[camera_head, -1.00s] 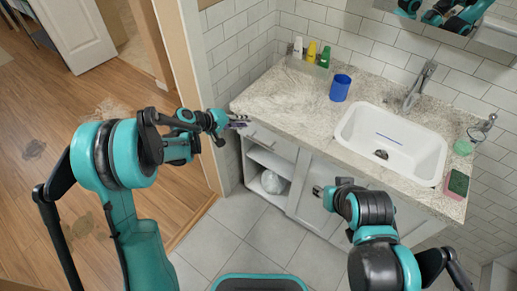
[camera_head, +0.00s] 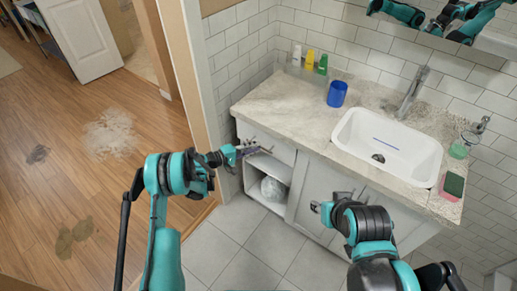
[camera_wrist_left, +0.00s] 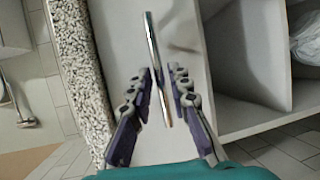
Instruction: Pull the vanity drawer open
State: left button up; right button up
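The vanity drawer (camera_head: 277,146) is at the top left of the cabinet, just under the counter. It looks shut. Its front also fills the middle of the left wrist view (camera_wrist_left: 189,45). The drawer handle (camera_wrist_left: 153,45) is a thin metal bar. My left gripper (camera_head: 262,149) is at the drawer front. In the left wrist view its purple-grey fingers (camera_wrist_left: 161,78) are apart, one on each side of the handle, with small gaps visible. My right gripper (camera_head: 316,207) is in front of the cabinet door; its fingers are too small to read.
An open shelf (camera_head: 268,163) with a pale bundle (camera_head: 272,189) lies below the drawer. The counter (camera_head: 290,105) holds a blue cup (camera_head: 337,94), small bottles and a sink (camera_head: 388,145). A door frame (camera_head: 190,75) stands close on the left. Tiled floor is free in front.

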pick_arm(q)
jog(key=shift+x, duration=1.2)
jog(key=shift+c, duration=0.3)
grip_shut()
